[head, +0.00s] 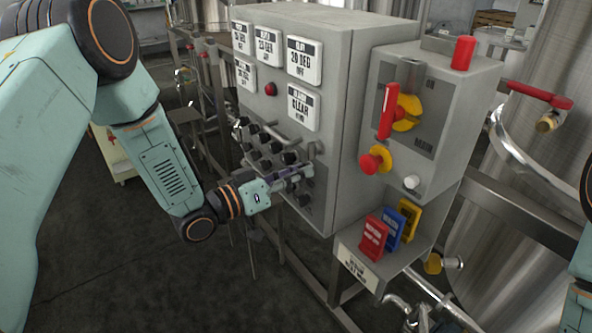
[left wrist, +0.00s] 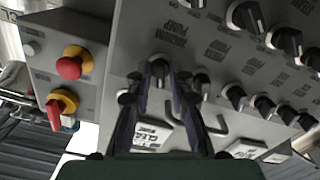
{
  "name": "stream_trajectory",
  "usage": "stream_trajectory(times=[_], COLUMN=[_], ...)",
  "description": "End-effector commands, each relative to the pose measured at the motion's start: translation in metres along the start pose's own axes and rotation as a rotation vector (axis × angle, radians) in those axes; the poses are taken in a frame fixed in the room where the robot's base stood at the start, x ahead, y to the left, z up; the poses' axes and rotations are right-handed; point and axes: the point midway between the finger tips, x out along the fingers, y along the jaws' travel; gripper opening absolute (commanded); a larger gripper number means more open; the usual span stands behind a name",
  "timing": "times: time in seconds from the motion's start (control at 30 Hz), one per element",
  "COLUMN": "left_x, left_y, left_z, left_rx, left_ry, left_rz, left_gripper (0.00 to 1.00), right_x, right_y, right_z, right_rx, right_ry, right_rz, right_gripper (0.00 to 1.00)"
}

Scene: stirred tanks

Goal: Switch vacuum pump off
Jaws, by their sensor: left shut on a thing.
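The grey control cabinet (head: 345,120) carries rows of black rotary knobs on its front face. My left gripper (head: 302,177) reaches in from the left to the lower right knobs. In the left wrist view, its two fingers (left wrist: 161,80) are shut around one black knob (left wrist: 159,67). The label above that knob (left wrist: 172,38) is upside down and appears to read vacuum pump. The fingers cover part of the knob, and I cannot tell its setting. My right gripper is out of view; only part of my right arm shows at the right edge.
Neighbouring knobs (left wrist: 234,93) and bar handles (head: 283,137) sit close by. A red-and-yellow emergency button (head: 374,160) and a red-and-yellow rotary switch (head: 400,110) are on the box to the right. Coloured tags (head: 374,238) stand below. Steel tank (head: 540,135) at right.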

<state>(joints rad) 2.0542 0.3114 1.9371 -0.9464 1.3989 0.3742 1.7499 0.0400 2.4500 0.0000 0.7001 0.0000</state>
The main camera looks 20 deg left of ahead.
Motion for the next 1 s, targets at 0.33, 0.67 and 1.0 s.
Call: stream_trajectory(times=[0.33, 0.67, 1.0], left_x=[-0.0004, -0.0004, -0.0004], left_y=[0.0001, 0.0001, 0.0001], left_z=[0.0019, 0.0023, 0.002], left_rx=[-0.137, -0.163, -0.162], left_ry=[-0.005, -0.005, -0.004], left_rz=[0.0, 0.0, 0.0], left_gripper=[0.0, 0.0, 0.3], right_x=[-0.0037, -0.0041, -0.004], right_y=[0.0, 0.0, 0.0], right_z=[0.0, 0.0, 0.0], right_rx=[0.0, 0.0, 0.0], right_ry=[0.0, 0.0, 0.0], right_rz=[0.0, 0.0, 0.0], right_gripper=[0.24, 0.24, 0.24])
